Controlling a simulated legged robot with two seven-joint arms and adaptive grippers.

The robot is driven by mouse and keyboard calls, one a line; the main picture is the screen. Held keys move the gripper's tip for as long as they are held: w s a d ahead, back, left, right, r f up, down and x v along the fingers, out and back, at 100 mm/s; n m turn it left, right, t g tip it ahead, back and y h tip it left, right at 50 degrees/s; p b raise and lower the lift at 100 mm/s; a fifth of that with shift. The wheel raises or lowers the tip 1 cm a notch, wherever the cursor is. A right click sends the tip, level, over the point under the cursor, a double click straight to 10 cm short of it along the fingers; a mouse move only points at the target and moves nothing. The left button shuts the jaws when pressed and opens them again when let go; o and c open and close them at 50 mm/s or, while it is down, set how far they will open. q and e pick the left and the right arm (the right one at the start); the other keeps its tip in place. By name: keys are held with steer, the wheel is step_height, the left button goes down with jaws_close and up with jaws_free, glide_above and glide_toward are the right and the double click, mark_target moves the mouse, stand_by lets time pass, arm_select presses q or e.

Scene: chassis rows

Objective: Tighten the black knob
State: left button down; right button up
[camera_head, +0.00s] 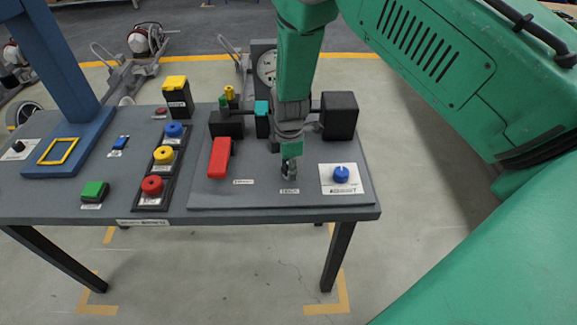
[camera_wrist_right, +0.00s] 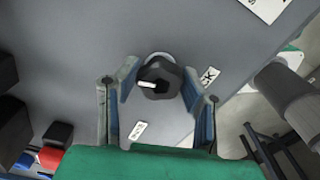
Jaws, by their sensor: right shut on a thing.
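The black knob (camera_wrist_right: 160,80) is round with a lobed edge and a white pointer mark, which points left in the right wrist view. It stands on a grey panel, with a pale ring behind it. My right gripper (camera_wrist_right: 158,92) has one finger on each side of the knob and is shut on it. In the head view, my right gripper (camera_head: 290,166) reaches straight down to the panel, above a small white label (camera_head: 289,191), and mostly hides the knob. My left gripper is not in view.
On the panel (camera_head: 250,196), a red handle (camera_head: 220,157) is left of my gripper and a blue knob (camera_head: 341,174) on a white plate is right of it. Black blocks stand behind. Coloured buttons (camera_head: 163,155) and a blue post (camera_head: 70,80) occupy the table's left.

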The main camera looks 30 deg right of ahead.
steer(key=m, duration=0.3)
steer(key=shift+w+r+m+p, duration=0.15)
steer(key=shift+m+p, duration=0.15)
steer(key=shift+m, duration=0.1)
steer(key=m, duration=0.3)
steer(key=shift+m, duration=0.3)
steer(key=m, duration=0.3)
steer(key=shift+w+m+p, duration=0.1)
steer(key=shift+m+p, duration=0.3)
steer(key=m, duration=0.3)
steer(key=shift+m, duration=0.3)
steer(key=m, duration=0.5)
steer(key=shift+w+r+p, duration=0.1)
steer(key=shift+p, duration=0.2)
steer(key=m, duration=0.5)
steer(key=shift+d+m, duration=0.1)
steer(key=shift+m, duration=0.3)
